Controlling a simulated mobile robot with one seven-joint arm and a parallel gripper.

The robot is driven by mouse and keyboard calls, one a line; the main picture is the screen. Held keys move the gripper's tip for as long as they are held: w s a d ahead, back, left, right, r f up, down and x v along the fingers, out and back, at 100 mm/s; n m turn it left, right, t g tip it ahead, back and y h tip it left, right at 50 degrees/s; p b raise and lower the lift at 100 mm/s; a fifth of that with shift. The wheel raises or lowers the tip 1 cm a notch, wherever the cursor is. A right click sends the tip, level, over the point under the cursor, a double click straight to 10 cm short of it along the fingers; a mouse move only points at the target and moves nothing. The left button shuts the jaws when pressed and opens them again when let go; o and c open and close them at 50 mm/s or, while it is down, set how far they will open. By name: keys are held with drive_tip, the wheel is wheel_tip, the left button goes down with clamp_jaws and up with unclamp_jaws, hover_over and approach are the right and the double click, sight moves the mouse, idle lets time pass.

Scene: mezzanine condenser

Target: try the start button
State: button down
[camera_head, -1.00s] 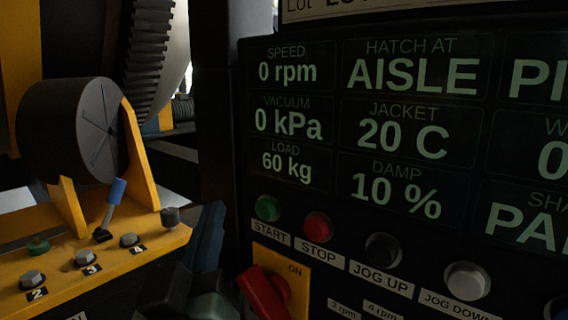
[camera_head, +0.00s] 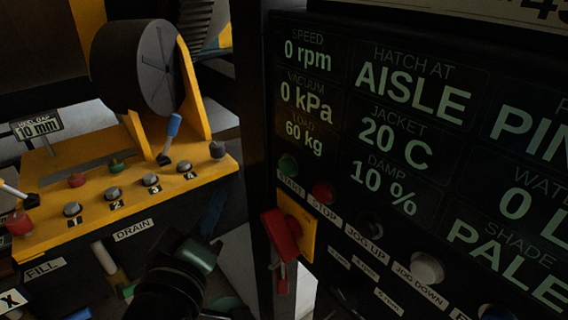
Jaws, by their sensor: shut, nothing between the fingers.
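The start button (camera_head: 288,165) is a round green button on the dark control panel (camera_head: 262,140), above a START label. It sits at the panel's left edge, just left of the red stop button (camera_head: 322,192). My gripper (camera_head: 218,194) shows as dark blue fingers low in the middle, left of the panel. The fingers are close together with nothing seen between them. They are below and left of the start button, apart from it in the picture. Their lower part is dark and partly hidden by my arm. The display reads 0 rpm.
A red rotary handle (camera_head: 281,236) on a yellow plate sticks out below the start button. Jog up (camera_head: 370,224) and jog down (camera_head: 427,267) buttons sit further right. A yellow console (camera_head: 100,220) with buttons, a blue-tipped lever (camera_head: 172,130) and a dark drum (camera_head: 135,65) stands left.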

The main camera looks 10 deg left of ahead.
sight(279, 166)
drive_tip(key=w+d+p, duration=0.2)
drive_tip(key=w+d, duration=0.3)
drive_tip(key=w, duration=0.2)
drive_tip(key=shift+d, duration=0.3)
drive_tip(key=shift+w, duration=0.1)
idle(2.0)
drive_tip(key=shift+w+d, duration=0.25)
drive_tip(key=shift+w+d+p, duration=0.3)
drive_tip(key=shift+w, duration=0.05)
idle(0.7)
idle(0.4)
drive_tip(key=shift+s+a, duration=0.55)
drive_tip(key=shift+s, duration=0.15)
